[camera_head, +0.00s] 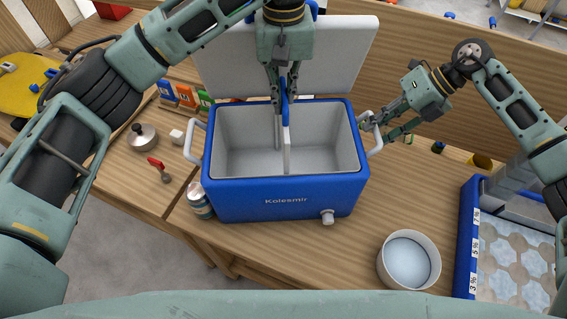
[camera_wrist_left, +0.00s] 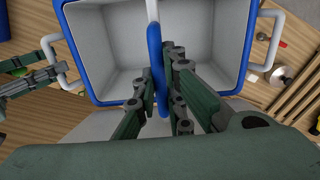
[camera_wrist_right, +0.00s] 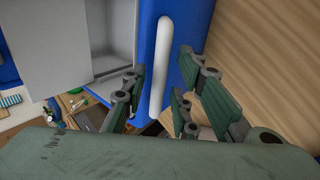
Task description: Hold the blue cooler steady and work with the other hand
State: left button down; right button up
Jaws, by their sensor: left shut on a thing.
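The blue cooler (camera_head: 290,196) stands on the wooden table with its white lid (camera_head: 345,60) open behind it and its white inside showing. My right gripper (camera_head: 375,124) is at the cooler's right white handle (camera_head: 374,146). In the right wrist view its fingers are apart, with the handle (camera_wrist_right: 161,65) between them; contact is unclear.
A white round bowl (camera_head: 408,260) and a blue-framed tray (camera_head: 467,235) are at the right. A can (camera_head: 199,200) stands close to the cooler's left side. A red-handled tool (camera_head: 157,163) and a small lidded pot (camera_head: 142,137) lie further left. Table in front of the cooler is clear.

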jog(key=shift+r, duration=0.1)
